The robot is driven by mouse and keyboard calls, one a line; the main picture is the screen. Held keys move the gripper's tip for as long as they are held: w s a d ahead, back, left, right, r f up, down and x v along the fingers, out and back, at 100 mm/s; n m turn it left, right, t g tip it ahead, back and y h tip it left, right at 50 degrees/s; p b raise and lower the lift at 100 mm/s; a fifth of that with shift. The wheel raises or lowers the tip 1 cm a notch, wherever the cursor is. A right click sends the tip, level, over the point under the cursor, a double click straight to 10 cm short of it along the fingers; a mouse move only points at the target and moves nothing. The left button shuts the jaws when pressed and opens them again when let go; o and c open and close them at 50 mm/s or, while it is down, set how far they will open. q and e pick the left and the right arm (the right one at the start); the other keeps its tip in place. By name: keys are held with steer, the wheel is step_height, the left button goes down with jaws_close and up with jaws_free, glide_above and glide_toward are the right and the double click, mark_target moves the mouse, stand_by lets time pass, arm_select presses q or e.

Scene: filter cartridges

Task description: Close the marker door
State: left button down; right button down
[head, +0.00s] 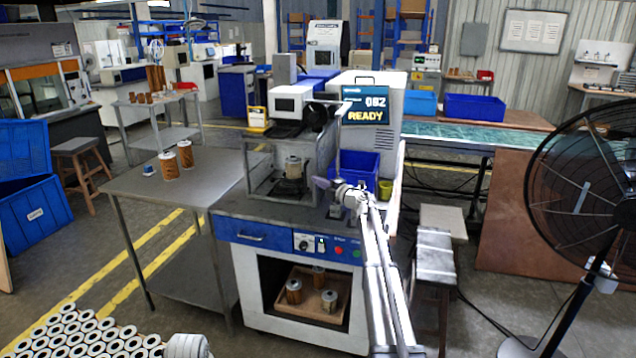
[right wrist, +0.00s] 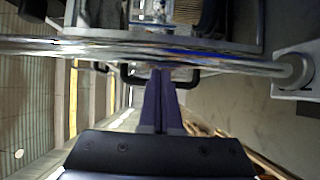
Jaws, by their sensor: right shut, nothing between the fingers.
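The marker (head: 290,222) is the white and blue machine in the middle of the head view. Its framed chamber (head: 262,190) holds a cartridge (head: 293,167) on a dark fixture. The door appears swung open on the chamber's right side, though its panel is hard to make out. My right gripper (head: 320,182) is by the chamber's front right edge. In the right wrist view its purple fingers (right wrist: 160,98) are shut and empty, with their tips at a black handle (right wrist: 190,80); I cannot tell whether they touch. My left gripper is not in view.
A display (head: 365,110) reads "082 READY". A blue bin (head: 358,168) stands behind my right arm. A steel table (head: 190,200) with cartridges is at left, and a stool (head: 435,250) and large fan (head: 590,180) at right. A metal bar (right wrist: 130,48) crosses the wrist view.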

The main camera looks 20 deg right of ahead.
steer(key=shift+s, duration=0.1)
steer(key=v, duration=0.7)
steer(key=shift+s, duration=0.3)
